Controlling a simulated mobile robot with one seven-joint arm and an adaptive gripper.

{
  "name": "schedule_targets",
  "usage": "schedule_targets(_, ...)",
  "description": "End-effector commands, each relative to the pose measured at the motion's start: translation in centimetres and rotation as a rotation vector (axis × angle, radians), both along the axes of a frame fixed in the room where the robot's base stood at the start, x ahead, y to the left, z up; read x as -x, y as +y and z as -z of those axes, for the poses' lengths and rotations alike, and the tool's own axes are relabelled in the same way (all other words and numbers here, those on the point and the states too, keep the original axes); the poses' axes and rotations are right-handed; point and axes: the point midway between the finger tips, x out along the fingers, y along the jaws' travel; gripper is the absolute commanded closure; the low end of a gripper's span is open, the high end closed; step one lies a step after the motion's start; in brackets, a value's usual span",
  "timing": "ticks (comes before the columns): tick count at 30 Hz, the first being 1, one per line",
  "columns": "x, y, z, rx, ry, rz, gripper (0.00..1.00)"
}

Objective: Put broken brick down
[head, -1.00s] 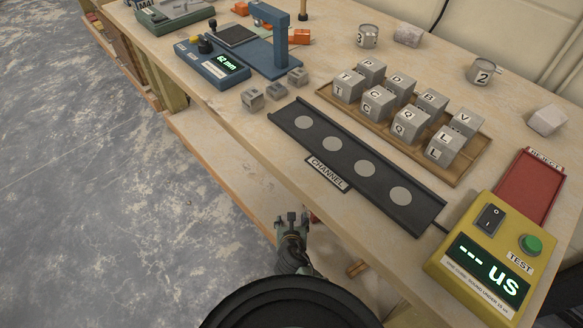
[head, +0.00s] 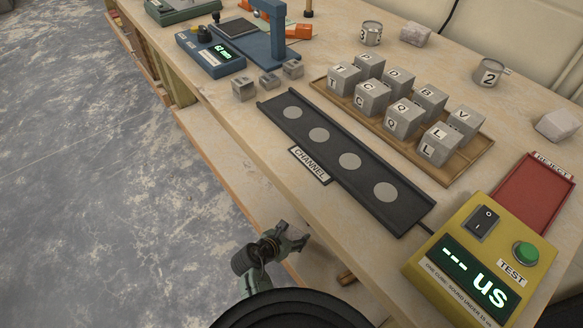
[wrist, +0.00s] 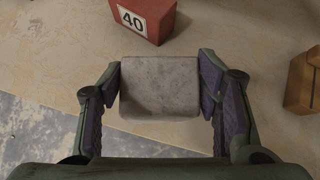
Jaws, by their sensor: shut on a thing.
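My gripper (wrist: 160,88) is shut on a plain grey block, the broken brick (wrist: 160,90), with one finger on each side of it. Its face is rough and its corners are a little worn; no break shows on the visible side. In the wrist view the brick is over a pale wooden surface (wrist: 240,50), and I cannot tell whether it touches it. In the head view my gripper (head: 298,240) is at the near edge of the bench, below the channel; the brick cannot be made out there.
A red block marked 40 (wrist: 146,18) lies just beyond the brick. A wooden piece (wrist: 303,82) is at right. On the bench are the black channel (head: 335,147), a tray (head: 470,168) of lettered cubes, the yellow tester (head: 450,230) and the red reject tray (head: 530,195).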

Motion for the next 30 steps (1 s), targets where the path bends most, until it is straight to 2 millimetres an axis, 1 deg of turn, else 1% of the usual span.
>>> schedule_targets(1,0.0,-1.3,-0.2,0.001,-0.003,0.060,0.81)
schedule_targets(3,0.2,-2.5,-0.3,0.005,-0.008,0.129,0.81)
schedule_targets(7,0.4,-4.3,-0.6,0.014,-0.018,0.227,0.81)
schedule_targets(12,0.6,-5.4,-0.9,0.021,-0.027,0.284,0.81)
schedule_targets(17,0.5,-5.8,-0.9,0.022,-0.027,0.294,0.81)
schedule_targets(20,0.0,-7.0,-0.8,0.023,-0.027,0.296,0.81)
schedule_targets(30,-3.5,-15.2,-0.1,0.023,-0.028,0.296,0.81)
